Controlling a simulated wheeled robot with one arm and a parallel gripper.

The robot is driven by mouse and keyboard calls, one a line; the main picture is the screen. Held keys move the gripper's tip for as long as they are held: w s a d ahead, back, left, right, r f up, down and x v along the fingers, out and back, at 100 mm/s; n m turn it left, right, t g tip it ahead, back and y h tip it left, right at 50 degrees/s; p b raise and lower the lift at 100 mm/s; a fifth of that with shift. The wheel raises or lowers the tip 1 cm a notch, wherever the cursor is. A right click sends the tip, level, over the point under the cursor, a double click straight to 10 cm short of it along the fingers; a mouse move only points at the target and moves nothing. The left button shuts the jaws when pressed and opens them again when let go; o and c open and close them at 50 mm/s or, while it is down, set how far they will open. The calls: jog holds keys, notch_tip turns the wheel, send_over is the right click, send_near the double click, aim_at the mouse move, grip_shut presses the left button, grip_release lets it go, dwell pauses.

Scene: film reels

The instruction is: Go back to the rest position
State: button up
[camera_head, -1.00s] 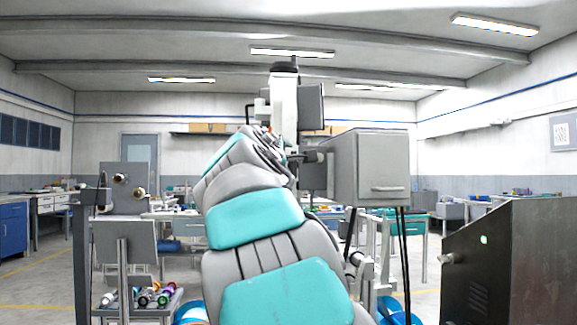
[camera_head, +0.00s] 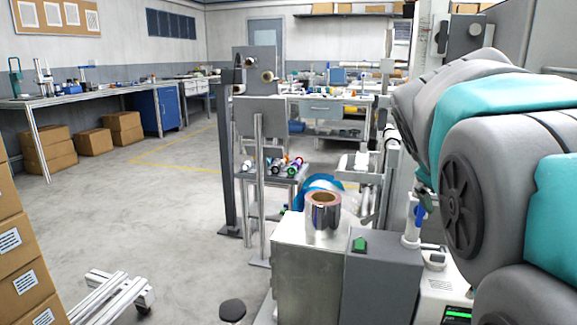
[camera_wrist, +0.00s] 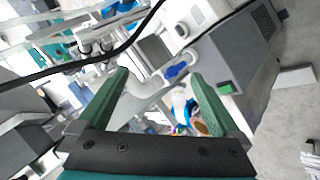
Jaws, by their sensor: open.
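My gripper (camera_wrist: 160,95) shows in the wrist view with its two green fingers spread wide and nothing between them. Beyond the fingers, that view shows a white machine part with a blue piece, a grey cabinet and the floor, all tilted. In the head view my arm fills the right side, grey with teal covers, and it hides what lies behind it. My gripper cannot be made out in the head view. A reel of shiny film (camera_head: 323,211) stands on the metal cabinet (camera_head: 306,266) left of my arm.
A grey box with a green button (camera_head: 360,244) stands beside the cabinet. Several small coloured rolls lie on a shelf (camera_head: 270,167) behind. Cardboard boxes (camera_head: 20,245) and metal profiles (camera_head: 112,300) are at the lower left. Floor (camera_head: 150,210) is open in the left middle.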

jog(key=s+a+f+m+g+y, duration=0.1)
jog(key=s+a+f+g+y, duration=0.1)
jog(key=s+a+f, duration=0.3)
jog(key=s+a+f+m+g+y, duration=0.2)
jog(key=s+a+f+g, duration=0.2)
jog(key=s+f, duration=0.9)
jog(key=s+a+f+m+g+y, duration=0.1)
jog(key=s+a+f, duration=0.5)
jog(key=s, duration=0.8)
notch_tip(320, 180, down, 3)
jog(key=shift+s+f+m+g+y, duration=0.1)
jog(key=shift+s+m+g+y, duration=0.2)
jog(key=shift+g+y, duration=0.45)
jog(key=shift+w+a, duration=0.1)
jog(key=shift+c, duration=0.2)
